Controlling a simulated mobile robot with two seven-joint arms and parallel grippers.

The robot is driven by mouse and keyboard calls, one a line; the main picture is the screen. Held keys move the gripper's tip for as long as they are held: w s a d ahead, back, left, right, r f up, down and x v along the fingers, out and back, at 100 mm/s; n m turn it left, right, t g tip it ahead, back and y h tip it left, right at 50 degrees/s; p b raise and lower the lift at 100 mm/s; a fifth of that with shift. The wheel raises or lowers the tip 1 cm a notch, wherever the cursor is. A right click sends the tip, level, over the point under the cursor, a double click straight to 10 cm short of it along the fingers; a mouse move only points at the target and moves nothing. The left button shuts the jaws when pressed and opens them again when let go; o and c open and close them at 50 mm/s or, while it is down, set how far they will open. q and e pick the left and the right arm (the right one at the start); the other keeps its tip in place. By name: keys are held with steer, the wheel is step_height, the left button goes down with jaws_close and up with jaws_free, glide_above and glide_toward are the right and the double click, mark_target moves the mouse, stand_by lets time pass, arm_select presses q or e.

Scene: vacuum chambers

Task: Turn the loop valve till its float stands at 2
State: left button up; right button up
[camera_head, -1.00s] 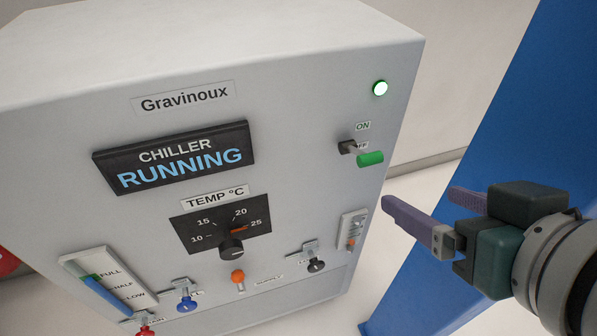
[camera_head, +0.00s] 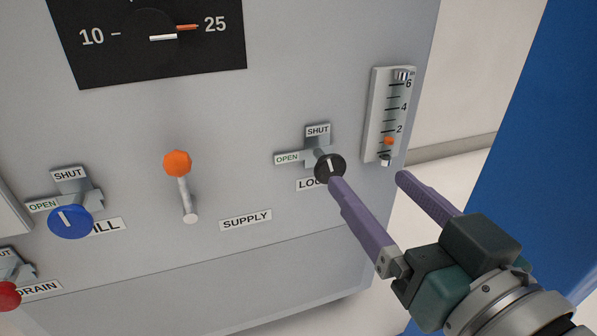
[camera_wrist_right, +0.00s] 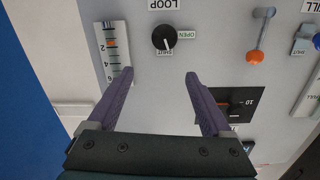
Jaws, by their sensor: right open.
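The loop valve's black round knob (camera_head: 330,168) sits on the grey panel under a SHUT plate, with an OPEN plate to its left. Its white line points roughly up toward SHUT. The flow gauge (camera_head: 376,112) to its right has an orange float (camera_head: 388,141) a little below the 2 mark. My right gripper (camera_head: 368,180) is open and empty. One fingertip appears just below the knob and covers part of the LOOP label. In the right wrist view the knob (camera_wrist_right: 165,38) lies ahead of the open fingers (camera_wrist_right: 160,74), apart from them. My left gripper is out of view.
An orange-tipped supply lever (camera_head: 177,163), a blue fill valve (camera_head: 70,221) and a red drain valve (camera_head: 8,296) are farther left on the panel. The temperature dial (camera_head: 150,45) is above. A blue surface (camera_head: 540,150) stands to the right.

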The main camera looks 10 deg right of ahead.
mark_target(332, 171)
steer(key=w+f+b, duration=0.1)
steer(key=w+b, duration=0.1)
steer(key=w, duration=0.1)
steer(key=w+a+f+b, duration=0.1)
steer(key=w+b, duration=0.1)
steer(key=w, duration=0.1)
steer(key=w+a+f+b, duration=0.1)
steer(key=w+b, duration=0.2)
steer(key=shift+a+f, duration=0.2)
steer(key=shift+f, duration=0.2)
steer(key=shift+w+a+r, duration=0.1)
steer(key=shift+w, duration=0.35)
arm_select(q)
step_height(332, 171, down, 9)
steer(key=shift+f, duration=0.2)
